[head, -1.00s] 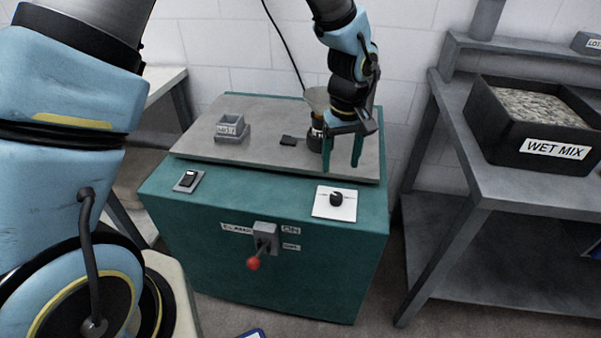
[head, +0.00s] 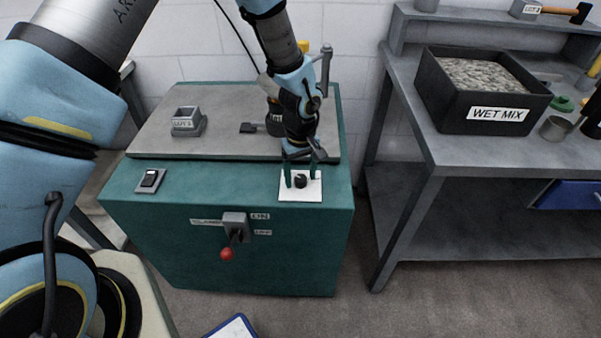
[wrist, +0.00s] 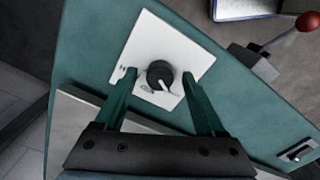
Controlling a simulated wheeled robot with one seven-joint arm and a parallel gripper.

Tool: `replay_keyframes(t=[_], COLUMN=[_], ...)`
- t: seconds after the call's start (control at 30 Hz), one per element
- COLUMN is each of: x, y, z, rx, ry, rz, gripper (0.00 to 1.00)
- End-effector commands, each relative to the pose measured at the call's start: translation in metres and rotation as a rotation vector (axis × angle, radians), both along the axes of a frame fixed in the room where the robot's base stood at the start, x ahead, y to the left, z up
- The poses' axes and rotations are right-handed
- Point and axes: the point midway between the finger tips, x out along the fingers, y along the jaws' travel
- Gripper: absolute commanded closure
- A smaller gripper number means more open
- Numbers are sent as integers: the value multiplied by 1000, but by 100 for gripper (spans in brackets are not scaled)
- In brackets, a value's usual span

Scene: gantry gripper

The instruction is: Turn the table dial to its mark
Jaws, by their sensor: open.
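The table dial is a round black knob (head: 300,181) with a white pointer line, on a white plate (head: 314,191) at the right of the teal cabinet's top edge. In the wrist view the dial (wrist: 160,74) lies between my two green fingers, with a gap on each side. Small marks on the white plate (wrist: 146,38) are too small to read. My gripper (head: 301,178) is open, pointing down over the plate, with a fingertip on either side of the knob. It also shows in the wrist view (wrist: 156,75).
A lever with a red ball (head: 226,253) sticks out of the cabinet front. A rocker switch (head: 150,180) sits at the top left, and a small grey box (head: 187,121) stands on the grey top. A bench with a WET MIX bin (head: 480,114) stands right.

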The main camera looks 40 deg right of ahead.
Motion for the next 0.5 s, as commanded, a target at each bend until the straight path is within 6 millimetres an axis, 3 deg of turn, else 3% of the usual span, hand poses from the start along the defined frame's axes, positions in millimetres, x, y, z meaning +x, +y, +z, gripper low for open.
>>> replay_keyframes(t=[0.2, 0.5], x=[0, 0], y=[0, 0], z=[0, 0], rx=[0, 0], ry=[0, 0], rz=[0, 0], gripper=[28, 61])
